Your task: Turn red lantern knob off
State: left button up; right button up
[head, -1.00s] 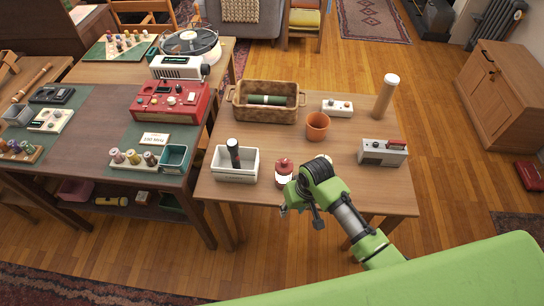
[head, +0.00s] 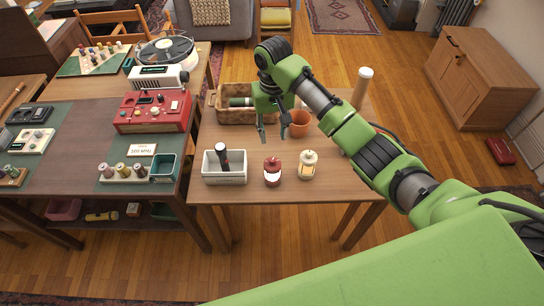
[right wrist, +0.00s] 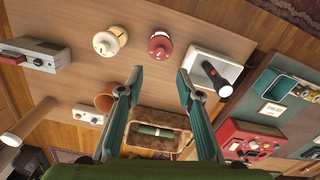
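The red lantern (head: 272,172) stands upright near the front edge of the right-hand table, between a white bin and a cream lantern (head: 308,164). It also shows in the right wrist view (right wrist: 160,47), near the top centre. Its knob is too small to make out. My right gripper (head: 272,136) hangs above the table behind the red lantern, pointing down. Its fingers are spread with nothing between them, as the right wrist view (right wrist: 158,78) also shows. It is apart from the lantern. My left gripper is not in view.
The white bin (head: 224,175) holding a dark flashlight (head: 222,158) stands left of the red lantern. A wicker basket (head: 232,115) and orange pot (head: 299,128) are behind. My right arm hides part of the table's right side, where a grey radio (right wrist: 38,55) shows in the wrist view.

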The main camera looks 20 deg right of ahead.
aim_at(272, 160)
notch_tip(272, 160, down, 12)
jog(key=shift+f+p, duration=0.15)
jog(key=shift+p, duration=0.55)
grip_shut()
